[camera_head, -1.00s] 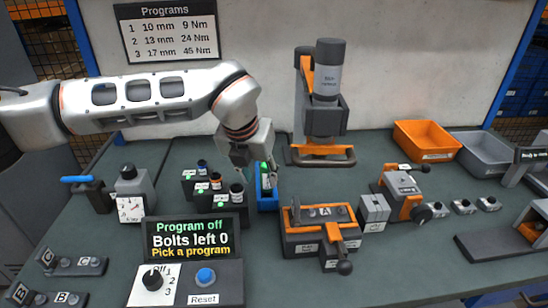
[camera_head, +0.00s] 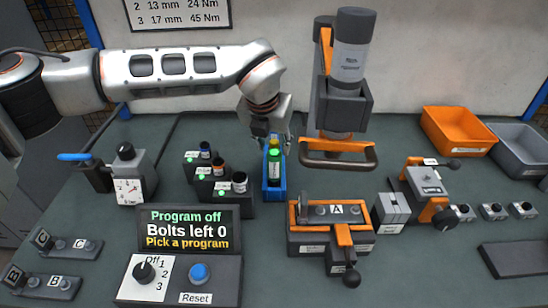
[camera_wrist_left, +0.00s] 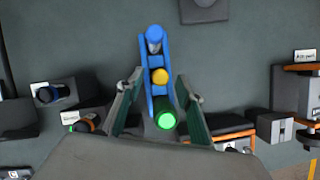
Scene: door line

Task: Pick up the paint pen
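My left gripper (camera_head: 275,141) is over the tray's far part, pointing down. In the left wrist view, its fingers are apart on both sides of the green end, not visibly touching it. My right gripper is not in view.
Left of the tray stand several socket holders (camera_head: 219,187). An orange-and-grey press (camera_head: 340,100) is close at the right rear, and fixture A (camera_head: 325,230) at the front right. The control panel (camera_head: 180,275) is in front.

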